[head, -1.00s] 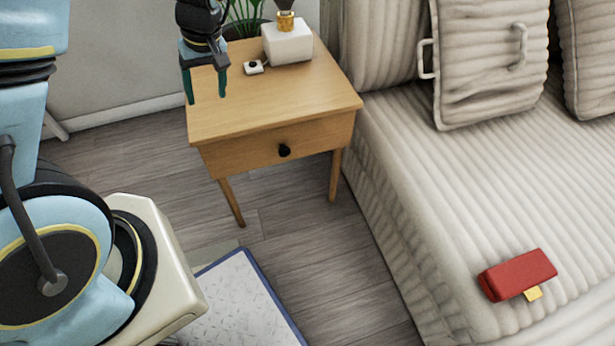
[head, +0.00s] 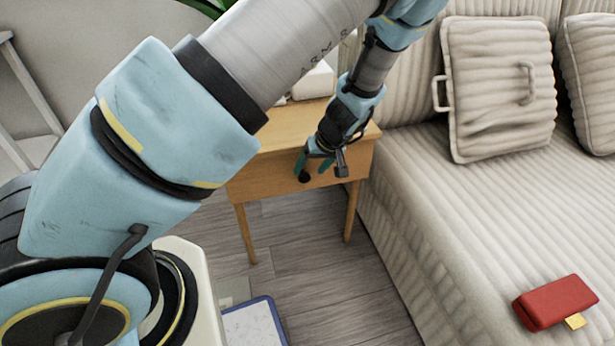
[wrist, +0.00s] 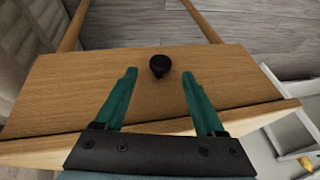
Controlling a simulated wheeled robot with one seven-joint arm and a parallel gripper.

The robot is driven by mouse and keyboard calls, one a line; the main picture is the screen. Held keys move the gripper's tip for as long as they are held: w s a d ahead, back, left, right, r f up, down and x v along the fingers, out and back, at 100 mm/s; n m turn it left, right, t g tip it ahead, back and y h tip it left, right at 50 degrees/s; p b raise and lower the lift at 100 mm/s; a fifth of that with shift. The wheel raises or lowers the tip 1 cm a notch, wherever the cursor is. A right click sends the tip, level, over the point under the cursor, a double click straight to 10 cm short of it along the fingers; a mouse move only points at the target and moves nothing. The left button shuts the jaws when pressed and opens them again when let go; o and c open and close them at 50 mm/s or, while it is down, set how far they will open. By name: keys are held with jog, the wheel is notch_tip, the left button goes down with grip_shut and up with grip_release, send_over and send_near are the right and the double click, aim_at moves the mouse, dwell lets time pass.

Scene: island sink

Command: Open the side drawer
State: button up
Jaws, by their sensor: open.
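The wooden side table's drawer front (head: 265,178) shows in the head view, partly covered by my arm. The drawer looks shut. Its small round black knob (wrist: 159,66) is clear in the wrist view, near the middle of the wooden front. My gripper (head: 314,165) is in front of the drawer, close to the knob. In the wrist view my gripper (wrist: 159,73) is open, with one teal finger on each side of the knob in the picture. I cannot tell whether the fingers reach around the knob or stop short of it.
A ribbed beige sofa (head: 440,200) stands close to the table's right side, with a red item (head: 556,302) on it. A white box (head: 313,82) is on the tabletop. Wooden floor (head: 300,235) is clear in front of the table. A blue-edged mat (head: 252,325) lies nearer.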

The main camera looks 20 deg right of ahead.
aim_at(306, 174)
jog(key=shift+x, duration=2.1)
jog(key=shift+c, duration=0.2)
jog(key=shift+a, duration=0.1)
grip_shut()
